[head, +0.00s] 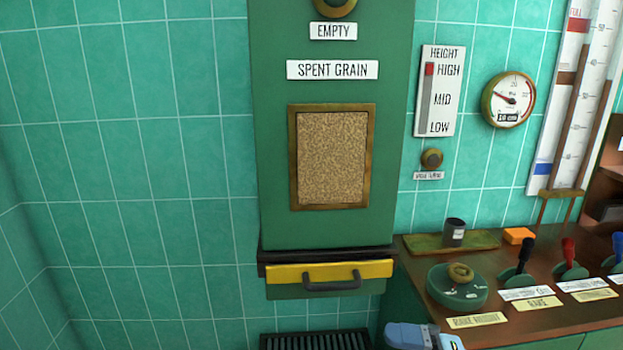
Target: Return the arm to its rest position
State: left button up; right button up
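One of my grippers (424,338) shows only in part at the bottom edge, a blue and grey piece in front of the wooden counter. Its fingers are cut off, so I cannot tell whether it is open or shut, and it seems to be the right one. My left gripper is not in view. No arm is visible above the frame's bottom edge.
A green spent grain cabinet (270,150) stands ahead, with a yellow drawer (290,274) and dark handle (332,282). A dark grate (315,341) lies below. The wooden counter (440,262) at right holds a round dial (458,288), levers, a dark cup (454,233) and an orange block (518,236).

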jog(key=d+f+m+t+h, duration=0.3)
jog(key=f+m+t+h, duration=0.3)
jog(key=m, duration=0.6)
jog(key=d+f+m+t+h, duration=0.3)
jog(key=f+m+t+h, duration=0.25)
jog(key=m+t, duration=0.45)
jog(key=s+f+m+g+h, duration=0.2)
jog(key=s+f+m+g, duration=0.25)
jog(key=f, duration=0.35)
jog(key=s+f+m+g+h, duration=0.2)
jog(key=s+f+m+g, duration=0.1)
jog(key=s+f, duration=0.3)
pick_arm(q)
notch_tip(320, 180, up, 16)
jog(key=s+a+p, duration=0.1)
jog(key=p, duration=2)
jog(key=shift+a, duration=0.35)
pick_arm(e)
notch_tip(320, 180, up, 14)
jog(key=s+d, duration=0.1)
jog(key=d, duration=0.1)
jog(key=shift+s+f, duration=0.2)
jog(key=shift+s, duration=0.15)
jog(key=shift+g, duration=0.25)
